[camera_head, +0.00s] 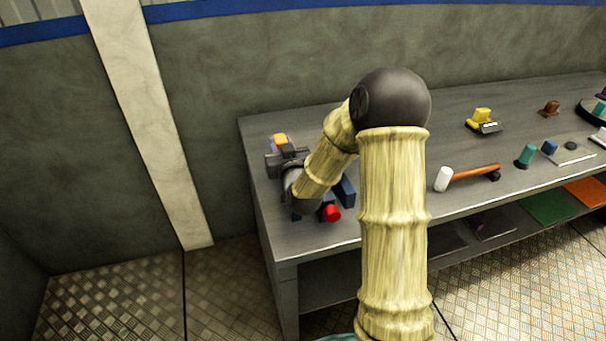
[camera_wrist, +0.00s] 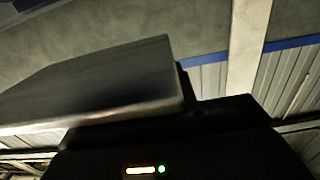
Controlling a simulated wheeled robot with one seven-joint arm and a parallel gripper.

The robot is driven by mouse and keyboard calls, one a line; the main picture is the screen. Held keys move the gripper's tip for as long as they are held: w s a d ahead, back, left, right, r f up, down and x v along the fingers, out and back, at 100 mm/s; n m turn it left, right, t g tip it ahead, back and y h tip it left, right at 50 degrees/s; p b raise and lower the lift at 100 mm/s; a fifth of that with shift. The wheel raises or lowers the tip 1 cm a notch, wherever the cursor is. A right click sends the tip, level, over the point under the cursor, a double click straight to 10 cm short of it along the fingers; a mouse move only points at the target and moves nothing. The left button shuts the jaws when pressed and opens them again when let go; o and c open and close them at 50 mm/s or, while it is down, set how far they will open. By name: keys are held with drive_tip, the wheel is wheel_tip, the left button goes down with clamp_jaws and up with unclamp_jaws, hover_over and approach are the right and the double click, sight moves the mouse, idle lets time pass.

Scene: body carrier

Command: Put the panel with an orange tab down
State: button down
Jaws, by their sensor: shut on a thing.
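My gripper (camera_head: 286,153) is over the left end of the grey workbench, with my arm coming in from the right. An orange tab (camera_head: 280,138) shows just beyond the jaws, with a small purplish part beside it. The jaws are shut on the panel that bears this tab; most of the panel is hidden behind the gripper. In the wrist view a flat grey slab (camera_wrist: 100,85) with a pale lower edge lies close above the dark gripper body; I cannot tell whether it is the panel or the bench. Whether the panel touches the bench is unclear.
The workbench (camera_head: 262,190) has a red-ended item (camera_head: 331,213) and a blue block (camera_head: 345,190) near my wrist. The wall is behind the bench.

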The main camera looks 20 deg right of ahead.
drive_tip(key=shift+f, duration=2.65)
drive_tip(key=shift+f, duration=0.15)
wheel_tip(320, 180, down, 3)
drive_tip(key=shift+r, duration=0.1)
drive_tip(key=shift+s+f, duration=0.15)
drive_tip(key=shift+f, duration=0.3)
drive_tip(key=c, duration=1.6)
unclamp_jaws()
drive_tip(key=shift+f, duration=0.1)
drive_tip(key=o, duration=0.5)
drive_tip(key=shift+a, duration=0.1)
